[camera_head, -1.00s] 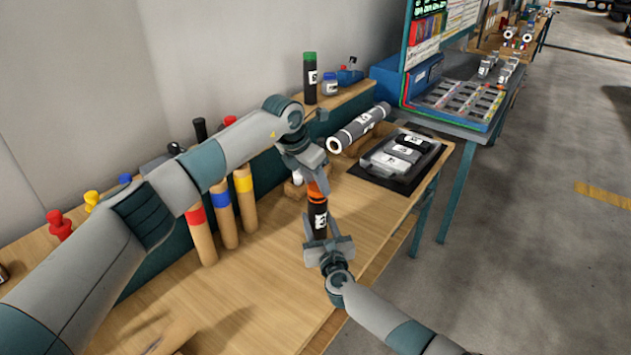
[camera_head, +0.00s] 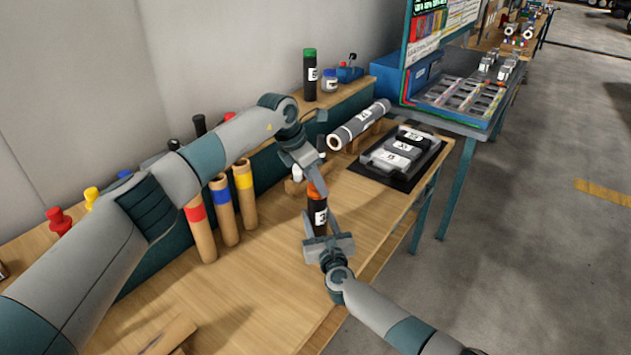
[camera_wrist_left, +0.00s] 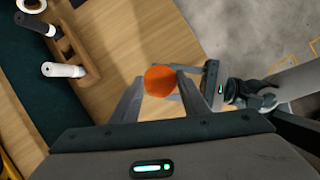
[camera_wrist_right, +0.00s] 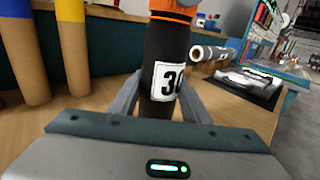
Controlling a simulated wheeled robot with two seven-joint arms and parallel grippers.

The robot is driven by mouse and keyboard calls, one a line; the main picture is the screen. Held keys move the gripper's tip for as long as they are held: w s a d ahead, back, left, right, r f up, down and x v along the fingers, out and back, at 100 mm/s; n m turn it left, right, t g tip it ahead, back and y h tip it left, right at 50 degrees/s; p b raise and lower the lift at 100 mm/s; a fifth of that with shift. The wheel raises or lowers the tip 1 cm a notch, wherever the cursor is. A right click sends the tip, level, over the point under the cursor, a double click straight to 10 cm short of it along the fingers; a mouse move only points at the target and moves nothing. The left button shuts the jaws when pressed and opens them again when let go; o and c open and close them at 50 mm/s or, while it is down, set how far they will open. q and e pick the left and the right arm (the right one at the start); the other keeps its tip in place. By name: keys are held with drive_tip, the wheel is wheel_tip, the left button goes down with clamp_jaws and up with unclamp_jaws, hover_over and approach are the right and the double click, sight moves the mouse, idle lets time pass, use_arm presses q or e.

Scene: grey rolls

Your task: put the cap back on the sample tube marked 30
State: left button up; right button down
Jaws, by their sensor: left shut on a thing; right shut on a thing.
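The black sample tube (camera_head: 317,216) stands upright above the bench; its white label reads 30 in the right wrist view (camera_wrist_right: 166,82). My right gripper (camera_head: 319,230) is shut around the tube's body from the front. The orange cap (camera_head: 317,191) is at the top of the tube, in line with it and seemingly touching; how deep it sits cannot be told. The cap also shows from above in the left wrist view (camera_wrist_left: 160,81). My left gripper (camera_head: 315,187) is shut on the cap, with one finger on each side.
Cardboard tubes with red, blue and yellow bands (camera_head: 221,205) stand to the left. A grey roll (camera_head: 358,126) lies behind on wooden supports. A dark tray (camera_head: 425,168) with several numbered pieces is at the right. A green-capped black tube (camera_head: 310,75) stands on the shelf. The bench front is mostly clear.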

use_arm(q)
drive_tip(key=m+g, duration=0.1)
drive_tip(key=m, duration=0.3)
drive_tip(key=shift+w+h, duration=0.15)
drive_tip(key=shift+h, duration=0.25)
drive_tip(key=o, duration=1)
drive_tip(key=shift+r, duration=0.15)
drive_tip(key=shift+r, duration=2.15)
drive_tip(key=shift+o, duration=0.3)
